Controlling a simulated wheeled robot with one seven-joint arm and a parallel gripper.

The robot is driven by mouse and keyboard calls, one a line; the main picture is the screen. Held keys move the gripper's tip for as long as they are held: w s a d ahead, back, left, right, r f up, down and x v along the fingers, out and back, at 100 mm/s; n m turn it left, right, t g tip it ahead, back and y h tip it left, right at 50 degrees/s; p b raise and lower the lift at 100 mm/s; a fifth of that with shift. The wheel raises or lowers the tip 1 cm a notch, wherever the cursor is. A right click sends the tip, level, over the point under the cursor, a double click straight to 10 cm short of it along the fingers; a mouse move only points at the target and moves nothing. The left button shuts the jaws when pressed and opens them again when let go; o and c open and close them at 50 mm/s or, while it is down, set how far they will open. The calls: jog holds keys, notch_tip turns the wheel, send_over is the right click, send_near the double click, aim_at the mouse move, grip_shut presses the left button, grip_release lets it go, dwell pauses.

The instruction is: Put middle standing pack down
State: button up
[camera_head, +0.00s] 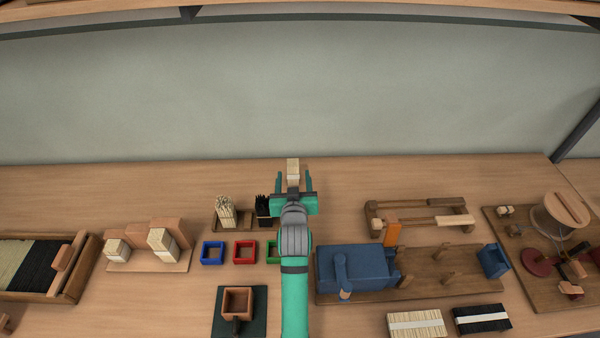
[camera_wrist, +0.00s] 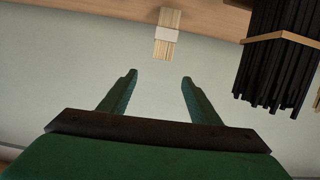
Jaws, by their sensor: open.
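A pale bristle pack (camera_head: 293,168) stands just beyond my gripper near the back of the table. In the wrist view this pack (camera_wrist: 167,38) has a white band and appears upside down at the top middle. My gripper (camera_head: 293,184) is open, with its two green fingers (camera_wrist: 159,77) apart and empty. In the wrist view the pack lies ahead of the fingertips, in line with the gap and apart from both.
A black bristle bundle (camera_head: 263,209) stands left of my gripper; it looms at right in the wrist view (camera_wrist: 280,55). A pale bundle (camera_head: 225,211) stands beside it. Blue (camera_head: 212,252) and red (camera_head: 245,252) square trays sit in front. A blue machine (camera_head: 352,268) stands right.

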aim_at(293, 164)
jog(key=shift+g, duration=0.3)
jog(key=x, duration=0.2)
jog(key=f+x, duration=0.1)
jog(key=x, duration=0.2)
jog(key=shift+f, duration=0.1)
jog(key=shift+x, duration=3.1)
jog(key=shift+a, duration=0.1)
jog(key=shift+c, duration=0.3)
jog(key=c, duration=1.2)
